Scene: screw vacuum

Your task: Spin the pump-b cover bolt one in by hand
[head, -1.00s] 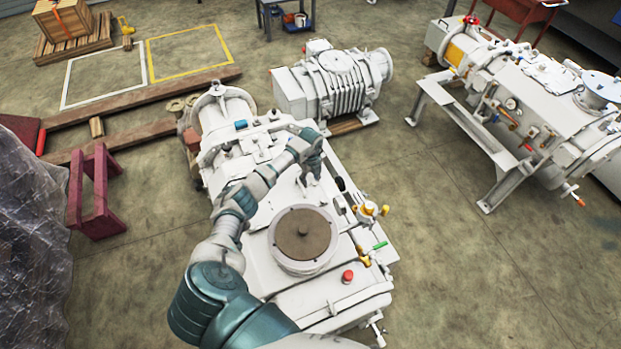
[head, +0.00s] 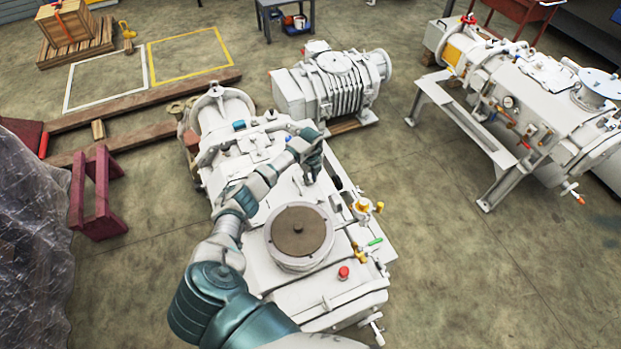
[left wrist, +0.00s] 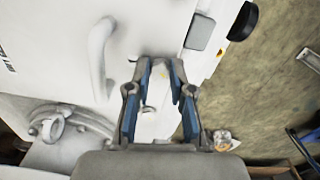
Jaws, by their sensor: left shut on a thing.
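A large white pump (head: 285,298) lies below my left arm in the head view, with a round brown-topped port (head: 298,232) on its near part. My left gripper (head: 313,175) points down at the pump's upper face, beyond the port. I cannot tell whether the bolt touches a hole. My right gripper is not in view.
A curved white handle (left wrist: 98,58) stands beside the fingers in the left wrist view. A ribbed white machine (head: 335,85) stands behind the pump, and another white pump on a stand (head: 540,110) is at right. A dark red trestle (head: 96,195) is at left.

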